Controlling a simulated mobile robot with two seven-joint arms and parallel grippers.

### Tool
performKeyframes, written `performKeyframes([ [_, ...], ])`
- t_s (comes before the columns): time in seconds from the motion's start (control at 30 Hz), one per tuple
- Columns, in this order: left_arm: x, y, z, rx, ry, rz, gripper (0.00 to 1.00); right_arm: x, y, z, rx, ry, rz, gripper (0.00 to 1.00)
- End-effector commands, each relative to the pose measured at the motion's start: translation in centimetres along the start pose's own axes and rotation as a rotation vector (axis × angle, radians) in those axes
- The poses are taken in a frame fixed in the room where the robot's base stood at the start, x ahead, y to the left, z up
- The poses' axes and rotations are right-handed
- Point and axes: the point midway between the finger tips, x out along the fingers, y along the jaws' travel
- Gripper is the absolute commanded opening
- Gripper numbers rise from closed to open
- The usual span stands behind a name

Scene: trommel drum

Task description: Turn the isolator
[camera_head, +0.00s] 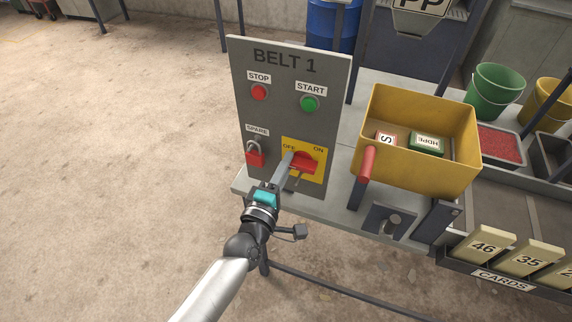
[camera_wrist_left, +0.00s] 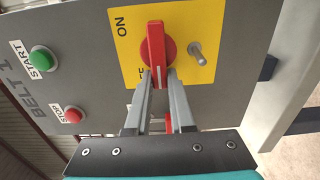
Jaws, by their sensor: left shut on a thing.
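The isolator is a red rotary handle (camera_head: 304,163) on a yellow plate (camera_head: 318,173) marked OFF and ON, low on the right of the grey BELT 1 panel (camera_head: 286,125). My left gripper (camera_head: 288,160) reaches up to the handle from below left. In the left wrist view the red handle (camera_wrist_left: 156,50) stands lengthwise in line with the fingers. My left gripper (camera_wrist_left: 158,72) is shut on the handle's near end. A metal pin (camera_wrist_left: 196,53) sticks out of the plate beside the handle. The fingers partly cover the OFF label. My right gripper is not in view.
The panel also bears a red STOP button (camera_head: 259,92), a green START button (camera_head: 309,103) and a red padlock (camera_head: 256,154) under SPARE. Open floor lies left.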

Motion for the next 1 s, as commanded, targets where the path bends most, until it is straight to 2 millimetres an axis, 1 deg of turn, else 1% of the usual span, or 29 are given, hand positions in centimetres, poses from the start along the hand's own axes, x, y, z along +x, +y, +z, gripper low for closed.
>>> performKeyframes([
  [0.03, 0.0, -0.1, 0.1, -0.005, -0.001, -0.003, 0.0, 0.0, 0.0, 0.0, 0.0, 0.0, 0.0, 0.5],
  [0.07, 0.0, -0.1, 0.1, -0.005, -0.001, -0.003, 0.24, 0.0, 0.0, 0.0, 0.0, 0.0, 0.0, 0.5],
  [0.3, 0.0, -0.1, 0.1, -0.002, -0.001, -0.002, 0.51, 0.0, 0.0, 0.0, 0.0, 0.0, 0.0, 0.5],
  [0.57, -0.1, 0.0, 0.0, -0.001, 0.0, -0.001, 0.51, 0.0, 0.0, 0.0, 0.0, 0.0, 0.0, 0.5],
  [0.67, -0.5, -0.1, 0.0, -0.001, 0.0, -0.002, 0.51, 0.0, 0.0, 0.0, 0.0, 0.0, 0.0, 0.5],
  [0.77, -1.6, -0.1, 0.0, 0.0, 0.0, -0.003, 0.51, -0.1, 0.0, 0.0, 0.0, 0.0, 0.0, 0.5],
  [0.83, -2.7, -0.1, 0.0, 0.0, 0.0, -0.003, 0.51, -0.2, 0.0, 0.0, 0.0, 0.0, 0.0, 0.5],
  [1.0, -6.0, -0.2, 0.0, 0.0, -0.001, -0.005, 0.51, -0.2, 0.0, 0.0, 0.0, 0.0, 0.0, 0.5],
])
